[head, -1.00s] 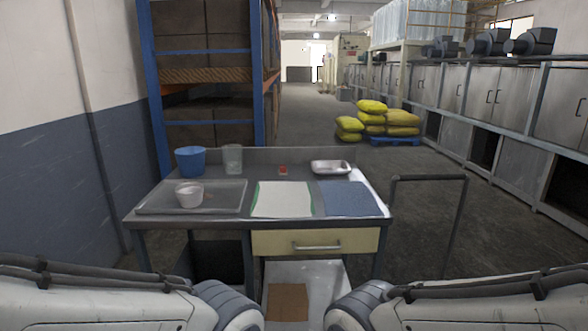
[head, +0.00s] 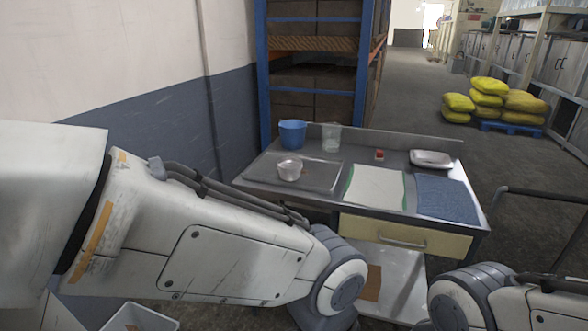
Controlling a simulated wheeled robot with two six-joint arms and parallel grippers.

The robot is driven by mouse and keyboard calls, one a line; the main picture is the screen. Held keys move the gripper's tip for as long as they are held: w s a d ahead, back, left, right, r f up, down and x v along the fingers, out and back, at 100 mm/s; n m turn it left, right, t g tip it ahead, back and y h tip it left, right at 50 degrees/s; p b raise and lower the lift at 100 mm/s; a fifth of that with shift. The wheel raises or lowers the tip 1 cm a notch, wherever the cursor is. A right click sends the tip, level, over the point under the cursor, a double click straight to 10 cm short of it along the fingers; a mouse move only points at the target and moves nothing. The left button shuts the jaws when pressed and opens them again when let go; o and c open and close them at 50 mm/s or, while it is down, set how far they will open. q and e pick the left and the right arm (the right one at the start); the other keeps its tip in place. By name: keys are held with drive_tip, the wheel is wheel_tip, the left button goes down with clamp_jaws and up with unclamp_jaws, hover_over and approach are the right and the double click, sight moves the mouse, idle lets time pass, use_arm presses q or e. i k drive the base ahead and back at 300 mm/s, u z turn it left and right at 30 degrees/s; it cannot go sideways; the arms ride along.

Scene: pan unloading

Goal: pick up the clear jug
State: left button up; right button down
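The clear jug (head: 331,138) stands upright at the back left of the table (head: 385,166), just right of a blue bucket (head: 292,134). It is see-through and nothing covers it. My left arm comes in from the left and my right arm from the lower right, both in front of the table. Neither gripper shows in the head view, so I cannot see their fingers.
A grey tray (head: 318,177) with a white cup (head: 289,169) lies in front of the jug. A white sheet (head: 375,187), a blue cloth (head: 447,197), a small red item (head: 379,155) and a metal pan (head: 431,159) are further right. A cart handle (head: 540,193) stands right of the table.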

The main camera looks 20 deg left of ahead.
sight(332, 131)
drive_tip(key=u, duration=0.6)
drive_tip(key=i, duration=0.9)
drive_tip(key=u, duration=0.5)
drive_tip(key=i, duration=0.8)
drive_tip(key=z, duration=0.15)
